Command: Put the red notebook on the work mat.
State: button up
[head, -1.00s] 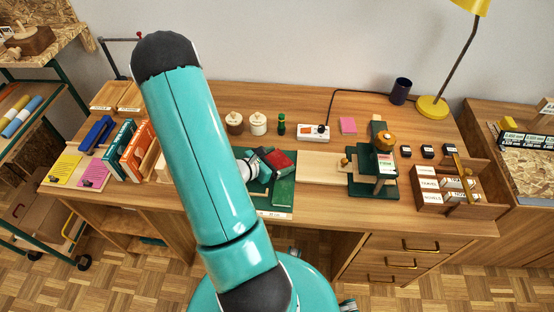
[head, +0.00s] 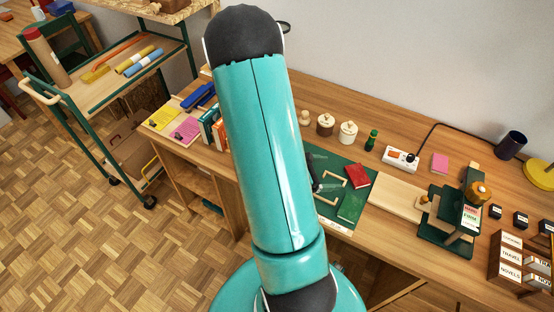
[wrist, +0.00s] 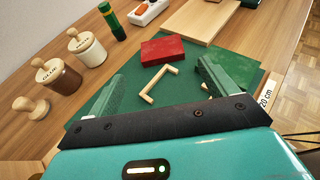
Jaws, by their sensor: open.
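The red notebook (head: 357,175) lies flat on the dark green work mat (head: 326,207), near its far right corner in the head view. In the wrist view the red notebook (wrist: 163,50) lies beyond my gripper (wrist: 160,72), apart from both fingers. My gripper is open and empty, its two fingers spread low over the mat (wrist: 118,98). In the head view my arm hides most of the gripper and the left part of the mat.
A green book (head: 351,207) and a light wooden corner piece (wrist: 158,82) are on the mat. Lidded jars (head: 348,132) and a green bottle (head: 371,140) stand behind it. A pale board (head: 395,194) and a green press (head: 450,215) are to the right.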

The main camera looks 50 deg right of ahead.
jog(key=w+a+r+m+t+y, duration=0.2)
jog(key=w+a+r+m+t, duration=0.1)
jog(key=a+r, duration=0.4)
jog(key=w+a+r+m+t+y, duration=0.3)
jog(key=w+a+r, duration=0.2)
jog(key=a, duration=0.5)
jog(key=w+a+r+m+t+y, duration=0.2)
jog(key=w+a+r+m+t, duration=0.1)
jog(key=a+r, duration=0.6)
jog(key=shift+w+a+m+t+y, duration=0.15)
jog(key=shift+w+m+t+y, duration=0.2)
jog(key=shift+w+m, duration=0.35)
jog(key=a+r+t+y, duration=0.1)
jog(key=a+r, duration=0.1)
jog(key=a, duration=0.1)
jog(key=a+r+t+y, duration=0.1)
jog(key=a+r, duration=0.1)
jog(key=a+r+t+y, duration=0.1)
jog(key=a+r, duration=0.1)
jog(key=a, duration=0.1)
jog(key=shift+a+r+t, duration=0.1)
jog(key=shift+a+t, duration=0.2)
jog(key=shift+t, duration=0.05)
jog(key=shift+c, duration=1.2)
jog(key=shift+s+a+r, duration=0.1)
jog(key=shift+a+r, duration=0.05)
jog(key=c, duration=0.8)
jog(key=shift+c, duration=0.2)
